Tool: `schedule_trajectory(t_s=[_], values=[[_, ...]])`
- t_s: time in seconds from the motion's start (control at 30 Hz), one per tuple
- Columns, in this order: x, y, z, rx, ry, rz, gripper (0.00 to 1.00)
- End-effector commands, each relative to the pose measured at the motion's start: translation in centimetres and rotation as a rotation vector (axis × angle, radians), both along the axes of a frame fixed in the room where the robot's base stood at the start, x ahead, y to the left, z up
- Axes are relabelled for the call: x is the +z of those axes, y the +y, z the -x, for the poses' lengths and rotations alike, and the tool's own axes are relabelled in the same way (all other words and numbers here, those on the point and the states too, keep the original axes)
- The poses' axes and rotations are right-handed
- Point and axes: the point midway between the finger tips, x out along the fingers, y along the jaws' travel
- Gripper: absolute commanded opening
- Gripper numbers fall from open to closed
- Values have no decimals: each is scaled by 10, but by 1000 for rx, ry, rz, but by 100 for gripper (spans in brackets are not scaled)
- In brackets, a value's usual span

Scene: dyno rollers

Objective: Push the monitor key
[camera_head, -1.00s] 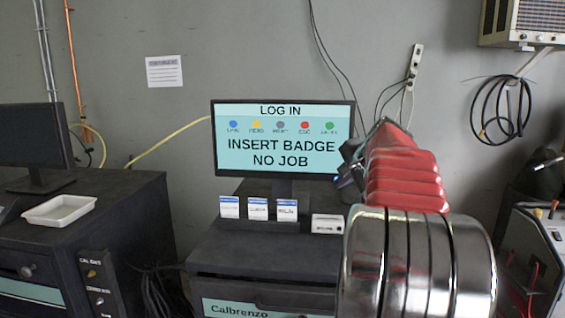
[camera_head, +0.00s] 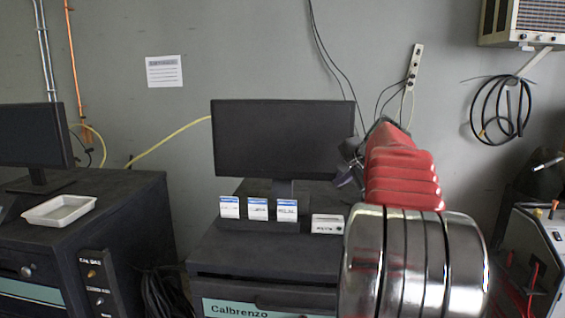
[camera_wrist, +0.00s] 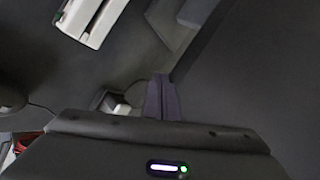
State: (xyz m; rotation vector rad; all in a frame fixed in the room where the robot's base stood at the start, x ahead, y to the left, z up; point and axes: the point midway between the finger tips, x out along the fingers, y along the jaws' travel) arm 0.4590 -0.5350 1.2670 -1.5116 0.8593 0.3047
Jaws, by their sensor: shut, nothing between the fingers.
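The monitor (camera_head: 283,138) stands on the dark cabinet, and its screen is dark and blank. In the wrist view a dark flat surface, seemingly the monitor (camera_wrist: 265,75), fills the right side. My gripper (camera_head: 350,165) is at the monitor's right edge in the head view, partly hidden by my red arm link. In the wrist view my gripper (camera_wrist: 163,98) is shut and empty, its tips close to the dark surface's edge. I cannot tell whether they touch it. The monitor key itself cannot be made out in either view.
A white badge reader (camera_head: 327,223) sits on the cabinet (camera_head: 255,268) beside several blue-and-white cards (camera_head: 258,209). It seems to show in the wrist view too (camera_wrist: 92,18). A second monitor (camera_head: 35,135) and a white tray (camera_head: 60,210) are at left. Cables hang on the wall behind.

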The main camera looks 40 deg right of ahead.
Motion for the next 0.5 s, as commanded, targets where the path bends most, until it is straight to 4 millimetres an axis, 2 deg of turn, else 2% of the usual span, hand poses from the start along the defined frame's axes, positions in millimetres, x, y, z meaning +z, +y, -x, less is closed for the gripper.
schedule_trajectory(t_s=[0.5], values=[[0,9,8,-1,0,-1,0]])
